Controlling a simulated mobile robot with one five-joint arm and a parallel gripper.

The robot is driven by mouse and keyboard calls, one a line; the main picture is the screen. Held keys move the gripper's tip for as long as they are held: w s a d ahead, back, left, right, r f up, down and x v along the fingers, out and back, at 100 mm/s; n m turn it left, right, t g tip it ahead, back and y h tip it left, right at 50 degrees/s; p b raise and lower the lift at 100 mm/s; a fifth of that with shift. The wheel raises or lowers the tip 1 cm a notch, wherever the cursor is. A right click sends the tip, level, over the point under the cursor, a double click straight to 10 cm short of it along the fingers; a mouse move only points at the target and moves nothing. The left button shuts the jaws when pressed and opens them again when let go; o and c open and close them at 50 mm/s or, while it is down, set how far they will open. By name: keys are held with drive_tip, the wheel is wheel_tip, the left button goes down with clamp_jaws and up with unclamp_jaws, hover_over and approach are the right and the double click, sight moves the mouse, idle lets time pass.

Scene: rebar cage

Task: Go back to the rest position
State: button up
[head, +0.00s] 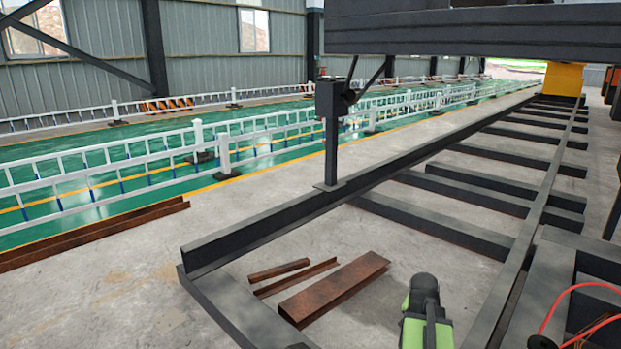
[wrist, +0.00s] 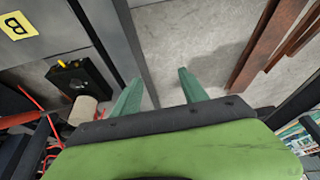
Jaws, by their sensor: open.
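My gripper (wrist: 156,92) shows in the wrist view with its two green fingers spread apart. It is open, and nothing is between the fingers. Grey floor and a dark steel beam (wrist: 122,40) lie beyond the fingertips. In the head view the green and black end of my arm (head: 426,315) is at the bottom, right of centre. My fingers cannot be made out in that view.
Rusty steel pieces (head: 334,288) lie on the floor left of my arm. A dark steel frame (head: 270,222) with crossbars surrounds this area. A black box (wrist: 80,88) and red cable (wrist: 40,128) are at left in the wrist view. White railings (head: 100,175) stand further off.

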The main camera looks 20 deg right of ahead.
drive_tip(key=w+a+n+y, duration=0.15)
drive_tip(key=w+a, duration=0.25)
drive_tip(key=a, duration=0.5)
drive_tip(key=w+a+n, duration=0.3)
drive_tip(key=w+a, duration=0.2)
drive_tip(key=a, duration=0.4)
drive_tip(key=w+a+n+y, duration=0.15)
drive_tip(key=w+a, duration=0.25)
drive_tip(key=a, duration=0.5)
drive_tip(key=s+a+f+n+g+y, duration=0.1)
drive_tip(key=s+a+n, duration=0.15)
drive_tip(key=a, duration=0.65)
drive_tip(key=s+a+f+n+g, duration=0.15)
drive_tip(key=a+n, duration=0.25)
drive_tip(key=a, duration=0.5)
wheel_tip(320, 180, up, 32)
drive_tip(key=p, duration=3.1)
drive_tip(key=shift+s+n+t, duration=0.15)
drive_tip(key=shift+n+t, duration=0.2)
drive_tip(key=shift+c, duration=0.3)
